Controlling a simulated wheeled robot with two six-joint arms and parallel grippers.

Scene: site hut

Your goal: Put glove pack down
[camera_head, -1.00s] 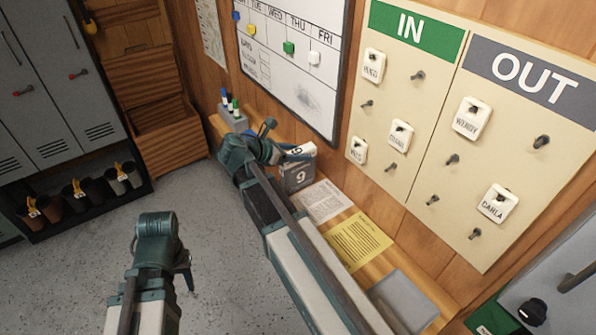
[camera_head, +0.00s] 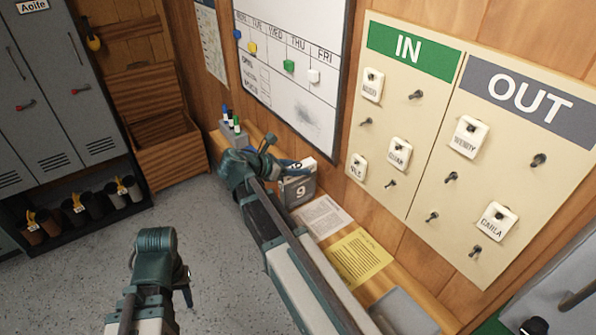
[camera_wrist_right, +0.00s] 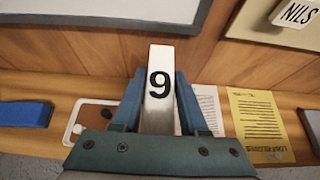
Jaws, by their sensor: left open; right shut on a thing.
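The glove pack (camera_head: 298,189) is a small grey and white box marked 9. My right gripper (camera_head: 287,166) is shut on it over the wooden shelf below the whiteboard. In the right wrist view the pack (camera_wrist_right: 160,88) stands between the two blue fingers of the gripper (camera_wrist_right: 161,100), its narrow white side showing. Whether its bottom touches the shelf I cannot tell. My left gripper (camera_head: 184,284) is open and empty, over the floor at lower left.
The shelf (camera_wrist_right: 45,84) also holds a white paper (camera_head: 322,216), a yellow sheet (camera_head: 356,257), a grey tray (camera_head: 402,314) and a pen holder (camera_head: 233,134). The whiteboard (camera_head: 290,75) and the IN/OUT board (camera_head: 430,190) hang on the wall behind.

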